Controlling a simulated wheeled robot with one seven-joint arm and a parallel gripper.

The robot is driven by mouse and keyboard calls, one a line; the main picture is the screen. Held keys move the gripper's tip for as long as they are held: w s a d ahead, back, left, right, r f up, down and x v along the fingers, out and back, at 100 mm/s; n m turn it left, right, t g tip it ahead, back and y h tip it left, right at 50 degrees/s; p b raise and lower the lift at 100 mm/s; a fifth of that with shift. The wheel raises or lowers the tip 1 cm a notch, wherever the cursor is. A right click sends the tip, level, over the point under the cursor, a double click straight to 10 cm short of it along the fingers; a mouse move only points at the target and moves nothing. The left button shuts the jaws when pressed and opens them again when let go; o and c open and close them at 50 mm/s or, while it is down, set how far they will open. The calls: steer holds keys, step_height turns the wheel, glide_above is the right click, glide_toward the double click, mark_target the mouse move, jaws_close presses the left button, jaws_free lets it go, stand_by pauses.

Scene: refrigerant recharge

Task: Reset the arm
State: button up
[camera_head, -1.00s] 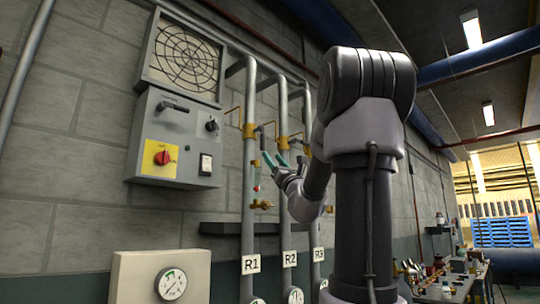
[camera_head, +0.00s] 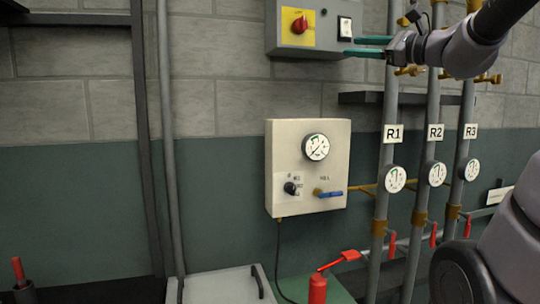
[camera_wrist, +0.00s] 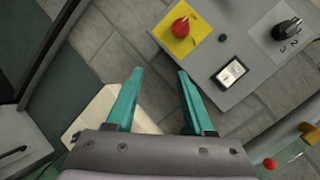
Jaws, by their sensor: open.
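My gripper (camera_head: 366,46) is at the upper right in the head view, with its teal fingers pointing left, just in front of the lower edge of the grey control box. In the wrist view my gripper (camera_wrist: 155,85) shows two teal fingers spread apart with nothing between them. The grey control box (camera_head: 322,42) carries a red knob on a yellow plate (camera_head: 298,26). The box also shows in the wrist view (camera_wrist: 215,55), beyond the fingers. I cannot tell whether a finger touches it.
A cream gauge box (camera_head: 283,180) with a blue-handled valve hangs on the wall. Pipes labelled R1 (camera_head: 392,133), R2 (camera_head: 435,132) and R3 (camera_head: 470,131) stand right of it, with gauges and red-handled valves. A dark shelf (camera_head: 362,97) runs behind them. The wall at left is mostly bare.

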steer(key=s+a+f+n+g+h, duration=0.2)
steer(key=s+a+f+n+g, duration=0.35)
steer(key=f, duration=0.35)
steer(key=s+d+f+n+g+h, duration=0.1)
steer(key=s+d+f+n+h, duration=0.2)
steer(key=s+f+n+h, duration=0.1)
steer(key=s+d+f+n+h, duration=0.4)
steer(key=s+f+n+h, duration=0.1)
steer(key=f, duration=0.4)
steer(key=shift+d+f+n+g+h, duration=0.3)
steer(key=shift+n+g, duration=0.05)
